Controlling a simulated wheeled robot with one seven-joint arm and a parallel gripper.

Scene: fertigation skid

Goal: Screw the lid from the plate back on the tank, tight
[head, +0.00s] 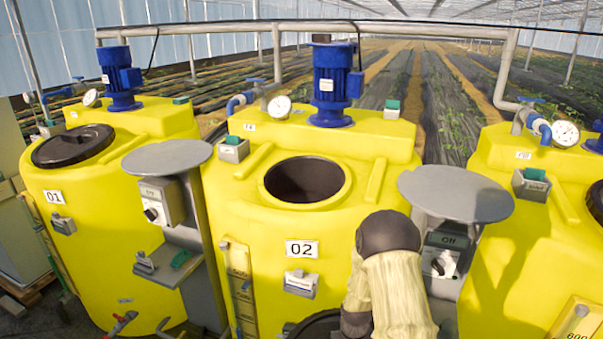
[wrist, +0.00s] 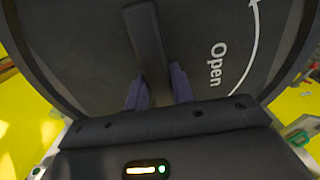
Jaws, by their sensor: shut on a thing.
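The open tank 02 (head: 225,205) is yellow and stands in the middle of the head view. Its round mouth (head: 308,182) is uncovered and dark inside. The black lid (wrist: 80,60) fills most of the wrist view, with a white "Open" mark and curved arrow on top. My gripper (wrist: 158,90) is shut on the raised bar across the lid. In the head view, part of the dark lid (head: 316,327) shows low at the bottom edge, in front of the tank and apart from its mouth. My arm hides the rest.
Two grey round plates, left (head: 166,157) and right (head: 456,193), stand bare on posts beside tank 02. A blue motor (head: 332,85) and gauge (head: 280,107) rise behind the mouth. Tank 01 at left has a black lid (head: 74,146) on. Another yellow tank (head: 510,240) stands right.

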